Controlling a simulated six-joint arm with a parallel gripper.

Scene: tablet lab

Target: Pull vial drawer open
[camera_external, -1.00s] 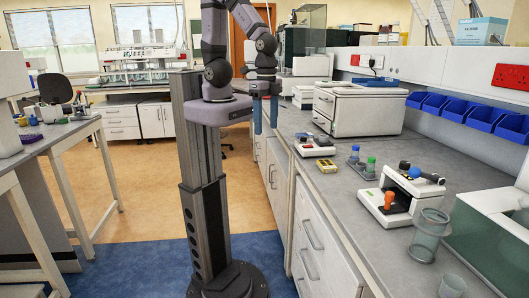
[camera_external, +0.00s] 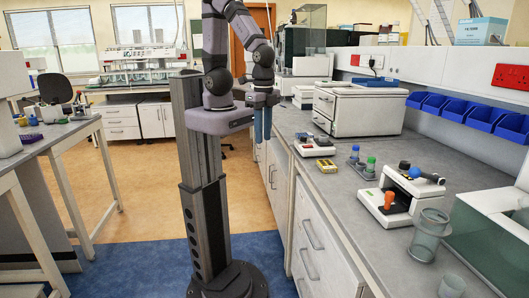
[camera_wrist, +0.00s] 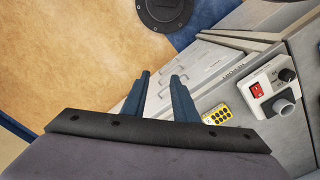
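White drawer fronts with bar handles (camera_external: 311,238) line the side of the bench at the centre right; those in view look shut. I cannot tell for sure which one is the vial drawer. The wrist view shows white drawer fronts (camera_wrist: 205,62) beyond and to the right of my fingers, with a small label too blurred to read. My gripper (camera_external: 262,138) hangs in the aisle just left of the bench edge, blue fingers pointing down. In the wrist view my gripper (camera_wrist: 161,76) has its two fingers apart with nothing between them.
A yellow rack (camera_external: 327,166) and a white device with a red switch (camera_external: 314,147) stand near the bench edge. Farther along are a vial stand (camera_external: 362,166) and a white instrument (camera_external: 399,197). The aisle floor (camera_external: 130,180) at left is clear.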

